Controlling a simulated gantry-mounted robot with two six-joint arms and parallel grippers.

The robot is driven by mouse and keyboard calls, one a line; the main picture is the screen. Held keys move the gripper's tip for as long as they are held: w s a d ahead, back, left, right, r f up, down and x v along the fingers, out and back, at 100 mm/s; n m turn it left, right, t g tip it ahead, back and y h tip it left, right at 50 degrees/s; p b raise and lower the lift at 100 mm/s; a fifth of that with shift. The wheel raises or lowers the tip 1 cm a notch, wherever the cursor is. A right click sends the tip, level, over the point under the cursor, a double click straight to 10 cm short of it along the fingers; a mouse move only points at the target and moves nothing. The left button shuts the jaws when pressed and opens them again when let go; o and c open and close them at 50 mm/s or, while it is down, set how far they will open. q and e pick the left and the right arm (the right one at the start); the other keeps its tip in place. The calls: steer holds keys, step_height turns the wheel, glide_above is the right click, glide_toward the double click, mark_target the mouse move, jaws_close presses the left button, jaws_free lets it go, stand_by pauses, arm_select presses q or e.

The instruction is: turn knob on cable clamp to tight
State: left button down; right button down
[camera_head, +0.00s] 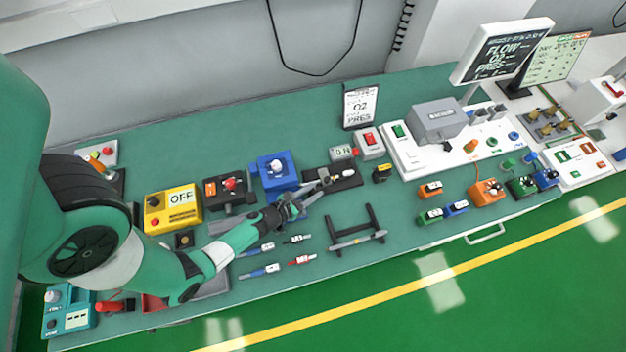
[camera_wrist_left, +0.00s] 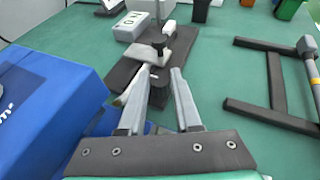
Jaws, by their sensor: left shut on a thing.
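The cable clamp (camera_head: 345,176) is a dark block on a dark base plate near the middle of the bench. In the left wrist view its base plate (camera_wrist_left: 122,72) lies flat, with a dark upright part and a grey piece on top. My left gripper (camera_head: 314,191) reaches it from the lower left. In the left wrist view its fingertips (camera_wrist_left: 161,73) stand on either side of a small dark knob (camera_wrist_left: 158,88) and are shut on it. The fingers partly hide the knob, so I cannot read its setting. My right gripper is not in view.
A blue box (camera_head: 275,172) stands close to the left of the clamp. A dark U-shaped frame (camera_head: 357,240) lies to the lower right. Several small connectors (camera_head: 262,270) lie in front. A small black and yellow block (camera_head: 382,173) stands right of the clamp.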

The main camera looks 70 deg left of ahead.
arm_select(q)
steer(key=shift+r, duration=0.1)
steer(key=c, duration=0.6)
jaws_free()
steer(key=p+v, duration=0.3)
steer(key=v, duration=0.7)
steer(key=shift+s+p, duration=0.2)
steer(key=shift+p, duration=0.15)
steer(key=shift+s+d+r, duration=0.15)
steer(key=shift+s+d, duration=0.2)
steer(key=shift+s, duration=0.2)
